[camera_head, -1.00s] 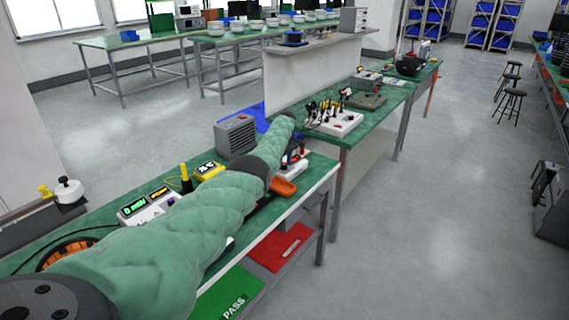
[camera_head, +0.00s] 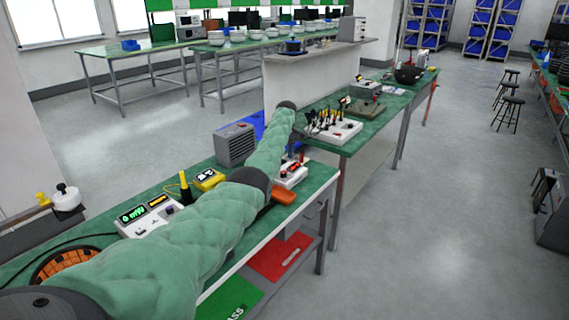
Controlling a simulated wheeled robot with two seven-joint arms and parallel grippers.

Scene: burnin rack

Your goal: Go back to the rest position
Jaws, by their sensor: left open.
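My left arm in its green quilted sleeve (camera_head: 185,222) comes in from the lower left and reaches out over the green bench. Its dark wrist end (camera_head: 287,105) is at the far end of the bench. My left gripper (camera_head: 300,133) is small and mostly hidden beside the wrist; no held object shows. It is near a white device with red parts (camera_head: 291,174). My right gripper is not in view.
The green bench holds a meter with a lit display (camera_head: 145,215), a yellow instrument (camera_head: 208,179), a grey box (camera_head: 236,144) and an orange part (camera_head: 285,195). A red tray (camera_head: 280,256) lies below. A white board with tools (camera_head: 333,129) is beyond.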

